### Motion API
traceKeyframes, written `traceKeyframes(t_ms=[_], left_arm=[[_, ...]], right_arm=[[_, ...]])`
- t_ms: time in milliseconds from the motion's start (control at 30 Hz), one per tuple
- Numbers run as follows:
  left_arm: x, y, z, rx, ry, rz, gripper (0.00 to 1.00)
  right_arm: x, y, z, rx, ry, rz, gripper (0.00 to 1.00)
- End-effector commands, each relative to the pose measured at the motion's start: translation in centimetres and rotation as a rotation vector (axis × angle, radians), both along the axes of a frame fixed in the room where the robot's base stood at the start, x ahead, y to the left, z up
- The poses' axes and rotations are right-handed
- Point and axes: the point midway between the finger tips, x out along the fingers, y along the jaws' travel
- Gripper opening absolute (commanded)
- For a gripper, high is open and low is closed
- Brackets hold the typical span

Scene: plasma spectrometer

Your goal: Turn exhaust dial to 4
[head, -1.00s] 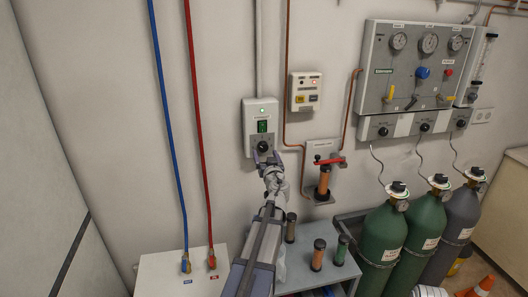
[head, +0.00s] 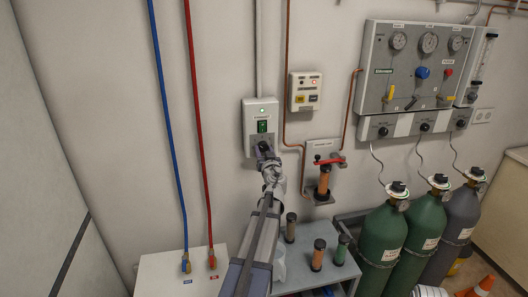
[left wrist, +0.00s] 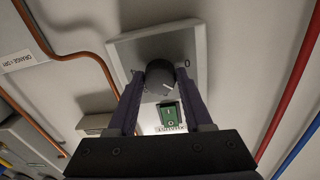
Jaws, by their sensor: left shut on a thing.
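A "0" mark shows beside the dial; the other numbers cannot be read. My right gripper is not in view.
A small alarm box (head: 305,92) and a red-handled orange cylinder (head: 325,180) are on the wall to the right. A grey shelf (head: 300,256) with several small cylinders stands below. Gas bottles (head: 383,240) stand at the right.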

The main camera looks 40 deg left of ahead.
Motion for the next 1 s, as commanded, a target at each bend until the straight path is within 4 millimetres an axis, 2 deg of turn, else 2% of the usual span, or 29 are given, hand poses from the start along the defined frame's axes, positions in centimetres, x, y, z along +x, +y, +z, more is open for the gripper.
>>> traceKeyframes(t_ms=[33,233,567,1000], left_arm=[[0.00,-0.01,0.00,0.000,0.000,0.000,0.22],[0.00,-0.01,0.00,0.000,0.000,0.000,0.00],[0.00,-0.01,0.03,0.027,0.034,-0.001,0.00],[-0.06,0.03,0.14,0.243,0.304,-0.001,0.00]], right_arm=[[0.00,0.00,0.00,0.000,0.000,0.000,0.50],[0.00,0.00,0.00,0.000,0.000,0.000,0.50],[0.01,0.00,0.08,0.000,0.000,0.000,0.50],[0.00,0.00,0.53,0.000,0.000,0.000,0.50]])
